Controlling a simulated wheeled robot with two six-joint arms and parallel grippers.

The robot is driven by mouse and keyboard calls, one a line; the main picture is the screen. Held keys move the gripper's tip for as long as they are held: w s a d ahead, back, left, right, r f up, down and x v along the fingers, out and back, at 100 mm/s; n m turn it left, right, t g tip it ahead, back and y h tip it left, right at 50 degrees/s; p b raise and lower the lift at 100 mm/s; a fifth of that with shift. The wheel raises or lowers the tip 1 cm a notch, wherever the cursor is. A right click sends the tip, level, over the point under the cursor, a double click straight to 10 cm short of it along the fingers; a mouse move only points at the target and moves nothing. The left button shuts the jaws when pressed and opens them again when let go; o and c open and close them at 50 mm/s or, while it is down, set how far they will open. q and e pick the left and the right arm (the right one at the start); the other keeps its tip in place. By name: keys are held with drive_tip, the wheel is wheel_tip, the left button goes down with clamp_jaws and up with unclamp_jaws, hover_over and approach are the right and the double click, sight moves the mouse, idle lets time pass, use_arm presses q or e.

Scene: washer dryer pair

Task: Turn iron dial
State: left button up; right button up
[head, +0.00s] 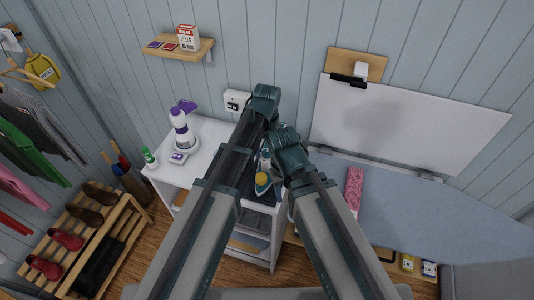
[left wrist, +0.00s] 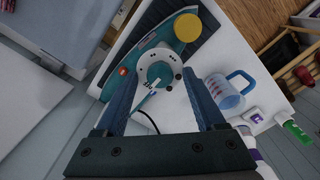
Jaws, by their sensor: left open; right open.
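In the left wrist view, the iron lies on a white top, with a teal and white body, a yellow cap and a dark soleplate. Its round teal dial (left wrist: 159,75) has a white pointer mark and sits in a white ring. My left gripper (left wrist: 161,72) is open, its fingers either side of the dial in the picture; I cannot tell if they touch it. In the head view, the iron (head: 263,184) shows in part between my arms. My left gripper (head: 265,103) is above it, fingers hidden. My right gripper (head: 290,150) is close beside, fingers not clear.
A measuring cup (left wrist: 231,90) is close right of the iron in the wrist view. The ironing board (head: 420,215) is at right, a shoe rack (head: 75,240) at left.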

use_arm(q)
drive_tip(key=shift+c, duration=0.4)
clamp_jaws()
drive_tip(key=shift+m, duration=0.3)
drive_tip(key=m, duration=1.1)
idle(0.5)
